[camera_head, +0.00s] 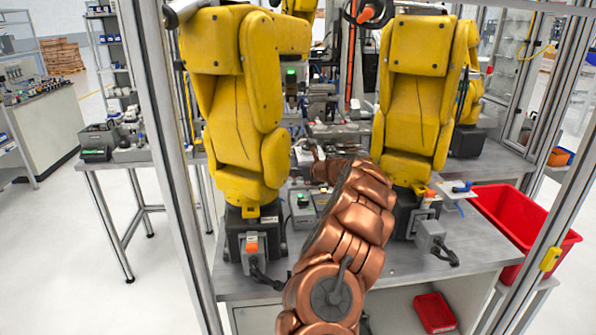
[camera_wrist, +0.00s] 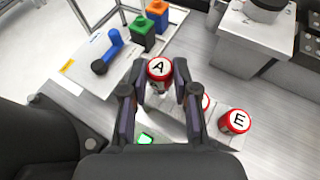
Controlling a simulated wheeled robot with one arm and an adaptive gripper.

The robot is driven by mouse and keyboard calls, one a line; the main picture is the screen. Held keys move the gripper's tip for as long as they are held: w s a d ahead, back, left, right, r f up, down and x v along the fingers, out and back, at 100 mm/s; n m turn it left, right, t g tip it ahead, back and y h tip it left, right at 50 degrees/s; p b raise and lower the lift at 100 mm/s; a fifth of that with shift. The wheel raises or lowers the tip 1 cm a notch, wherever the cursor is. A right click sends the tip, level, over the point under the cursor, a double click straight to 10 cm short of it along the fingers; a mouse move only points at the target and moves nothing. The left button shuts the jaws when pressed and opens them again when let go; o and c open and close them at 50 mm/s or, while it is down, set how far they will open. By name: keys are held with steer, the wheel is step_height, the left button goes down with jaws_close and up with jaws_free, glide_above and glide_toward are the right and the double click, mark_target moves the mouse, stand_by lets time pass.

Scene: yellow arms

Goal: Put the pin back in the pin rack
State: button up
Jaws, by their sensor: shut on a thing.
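My gripper (camera_wrist: 160,82) is shut on a red pin (camera_wrist: 159,70) with a white top marked A, seen in the wrist view between the two fingers. Another red-and-white pin (camera_wrist: 206,102) is mostly hidden behind the right finger. The lower end of the held pin is hidden, so I cannot tell whether it touches anything. In the head view my copper arm covers the gripper and pins.
A grey-white machine block (camera_wrist: 250,42) stands upper right. Two yellow arms (camera_head: 235,100) (camera_head: 418,100) flank my arm.

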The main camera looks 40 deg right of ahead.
mark_target(295, 178)
steer(key=shift+f+b, duration=0.65)
steer(key=shift+f, duration=0.9)
steer(key=o, duration=1)
steer(key=v, duration=1.1)
steer(key=shift+s+a+r, duration=0.1)
steer(key=shift+s, duration=0.05)
steer(key=shift+s+r, duration=0.1)
steer(key=shift+s, duration=0.2)
steer(key=shift+s, duration=0.1)
